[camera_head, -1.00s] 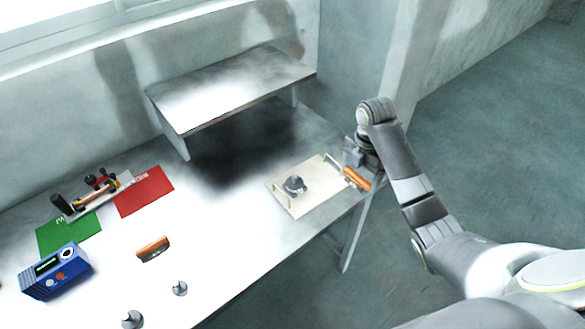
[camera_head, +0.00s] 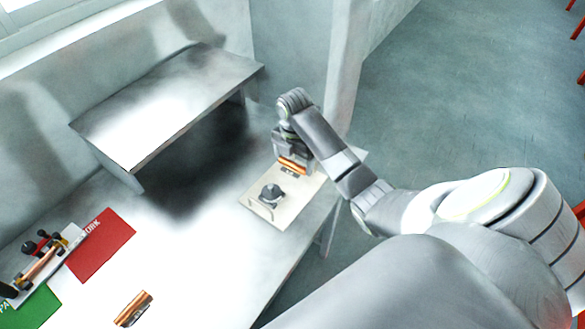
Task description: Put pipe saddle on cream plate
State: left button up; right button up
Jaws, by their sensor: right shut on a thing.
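The pipe saddle (camera_head: 292,166) is a copper-orange curved piece. My right gripper (camera_head: 291,160) is shut on it and holds it at the far end of the cream plate. The cream plate (camera_head: 296,203) is a flat, pale board lying near the right edge of the table. A dark grey knob-like part (camera_head: 271,194) sits on the plate, nearer than the saddle. I cannot tell whether the saddle touches the plate. My left gripper is out of view.
Another copper piece (camera_head: 133,308) lies at the front of the table. A red mat (camera_head: 100,246), a green mat (camera_head: 30,309) and a fixture (camera_head: 45,262) are at left. A raised metal shelf (camera_head: 165,105) stands behind. The table between them is bare.

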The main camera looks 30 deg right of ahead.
aim_at(294, 163)
notch_tip(294, 163, down, 3)
jog(key=shift+f+p, duration=0.15)
jog(key=shift+p, duration=0.15)
jog(key=shift+f, duration=0.35)
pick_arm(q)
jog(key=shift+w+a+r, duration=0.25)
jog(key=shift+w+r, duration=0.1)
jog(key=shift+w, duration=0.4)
pick_arm(e)
jog(key=o, duration=1)
jog(key=shift+o, duration=0.2)
notch_tip(294, 163, up, 7)
jog(key=shift+w+r+b, duration=0.1)
jog(key=shift+b, duration=0.75)
notch_tip(294, 163, up, 4)
jog(key=p, duration=0.3)
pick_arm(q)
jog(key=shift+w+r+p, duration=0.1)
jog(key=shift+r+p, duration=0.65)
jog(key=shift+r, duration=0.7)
pick_arm(e)
jog(key=shift+r, duration=0.55)
